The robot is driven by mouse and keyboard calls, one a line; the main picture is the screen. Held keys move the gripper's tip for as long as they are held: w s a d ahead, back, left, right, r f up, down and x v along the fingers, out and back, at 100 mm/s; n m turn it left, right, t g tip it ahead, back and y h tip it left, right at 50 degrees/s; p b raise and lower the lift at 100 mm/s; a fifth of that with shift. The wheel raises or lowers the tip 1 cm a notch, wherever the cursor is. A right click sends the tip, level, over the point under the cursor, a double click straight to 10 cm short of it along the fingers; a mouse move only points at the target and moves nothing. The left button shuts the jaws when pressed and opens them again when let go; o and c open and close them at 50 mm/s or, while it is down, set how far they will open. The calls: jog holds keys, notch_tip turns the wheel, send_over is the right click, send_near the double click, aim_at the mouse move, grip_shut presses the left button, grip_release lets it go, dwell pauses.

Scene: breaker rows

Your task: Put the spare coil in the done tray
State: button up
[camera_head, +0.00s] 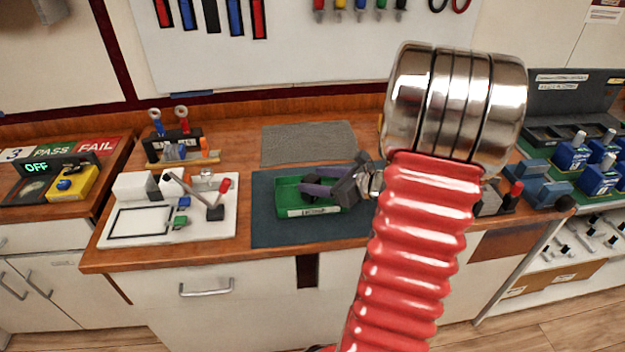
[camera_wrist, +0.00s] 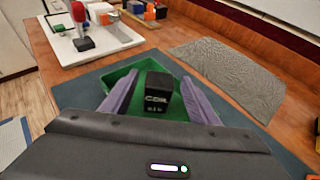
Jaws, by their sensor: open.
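The green tray (camera_head: 286,197) has a white label on its front and lies on a dark mat; it also shows in the wrist view (camera_wrist: 118,73). A black block with white lettering (camera_wrist: 158,92), apparently the coil, sits inside the tray in the wrist view. My gripper (camera_head: 305,186) reaches into the tray from the right in the head view. Its purple fingers (camera_wrist: 160,78) are open, one on each side of the block, with visible gaps. In the head view the block is hard to tell from the dark fingers.
A dark blue mat (camera_head: 270,228) lies under the tray. A grey textured mat (camera_head: 308,143) is behind it. A white board with parts (camera_head: 222,226) stands to the left, with a tool holder (camera_head: 172,150) behind. Blue breakers (camera_head: 572,155) are at the right.

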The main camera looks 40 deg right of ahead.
jog(key=v, duration=0.9)
jog(key=shift+s+r, duration=0.25)
jog(key=shift+s, duration=0.1)
jog(key=shift+a, duration=0.1)
jog(key=w+a+r+n+g+y, duration=0.1)
jog(key=a+n+g+y, duration=0.15)
jog(key=a+n, duration=0.65)
jog(key=w+a+r+n+g+y, duration=0.1)
jog(key=a+n+g, duration=0.35)
jog(key=a, duration=0.75)
jog(key=s+a+r+n+h, duration=0.2)
jog(key=a+n, duration=0.4)
jog(key=n, duration=0.4)
jog(key=s+a+r+n+h, duration=0.3)
jog(key=s+a+n+h, duration=0.1)
jog(key=n, duration=0.6)
jog(key=shift+s+a+r+g, duration=0.4)
jog(key=shift+s+a, duration=0.5)
jog(key=shift+a, duration=0.2)
